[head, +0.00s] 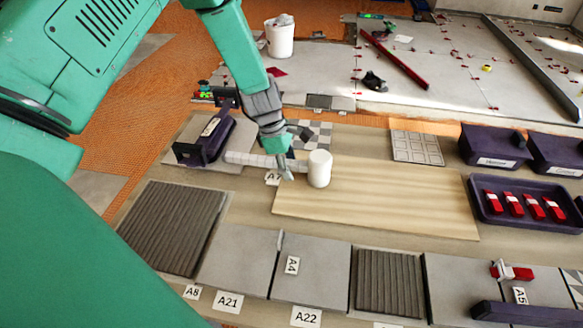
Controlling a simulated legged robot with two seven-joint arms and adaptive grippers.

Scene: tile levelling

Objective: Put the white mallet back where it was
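The white mallet (319,169) lies at the left end of the pale wooden board (400,200). Its thick round head is at the board's edge, and its light handle (245,158) reaches left toward a dark purple stand (205,140). My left gripper (288,165) is at the handle, just left of the head, with a fingertip in front of the handle. The far side of the grip is hidden, so I cannot tell whether the fingers are closed on the handle. A label A7 (272,178) lies just below the handle. My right gripper is not in view.
Grey and ribbed tiles line the front edge. Purple bins (492,146) and a purple tray (520,205) with red pieces stand at right. A white bucket (280,38) stands at the back. The board's middle is clear. My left arm hides the left side.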

